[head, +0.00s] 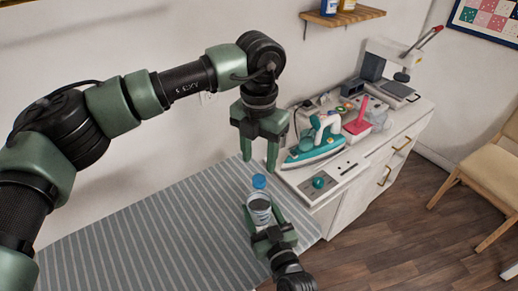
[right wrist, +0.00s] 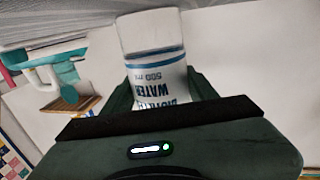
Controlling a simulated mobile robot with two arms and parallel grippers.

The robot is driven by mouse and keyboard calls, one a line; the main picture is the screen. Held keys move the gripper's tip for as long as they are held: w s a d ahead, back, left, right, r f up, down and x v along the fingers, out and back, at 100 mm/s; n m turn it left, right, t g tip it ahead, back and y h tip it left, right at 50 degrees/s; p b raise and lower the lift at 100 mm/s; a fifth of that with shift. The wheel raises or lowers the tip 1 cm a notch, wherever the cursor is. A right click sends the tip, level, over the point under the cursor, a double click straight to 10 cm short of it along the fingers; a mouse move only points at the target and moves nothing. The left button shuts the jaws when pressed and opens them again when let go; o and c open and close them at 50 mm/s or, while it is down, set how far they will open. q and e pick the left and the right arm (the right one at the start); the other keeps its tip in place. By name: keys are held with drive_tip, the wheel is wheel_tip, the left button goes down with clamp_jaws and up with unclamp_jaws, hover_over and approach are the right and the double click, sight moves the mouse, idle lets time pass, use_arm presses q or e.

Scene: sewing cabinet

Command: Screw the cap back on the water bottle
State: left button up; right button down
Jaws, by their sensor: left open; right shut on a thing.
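The water bottle (head: 259,208) is clear, with a white label and blue lettering. It looks upright over the striped surface in the head view. My right gripper (head: 262,218) is shut on its body. The bottle also shows upside down in the right wrist view (right wrist: 157,62), between the fingers. A blue cap (head: 259,181) is at the top of the bottle; I cannot tell how firmly it sits on the neck. My left gripper (head: 257,156) is open and empty, pointing down above the cap and apart from it. The cap is out of the right wrist view.
The striped cloth (head: 140,240) is otherwise clear. To the right, a white cabinet (head: 345,195) holds a teal iron (head: 315,145), a pink object (head: 357,118) and a white press-like machine (head: 392,70). A wooden chair (head: 485,175) stands at the far right.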

sight(259, 179)
use_arm(q)
wheel_tip(259, 179, down, 6)
drive_tip(key=shift+f, duration=0.1)
idle(0.4)
clamp_jaws()
drive_tip(key=shift+m, duration=0.9)
drive_tip(key=shift+o, duration=0.7)
unclamp_jaws()
wheel_tip(259, 179, up, 12)
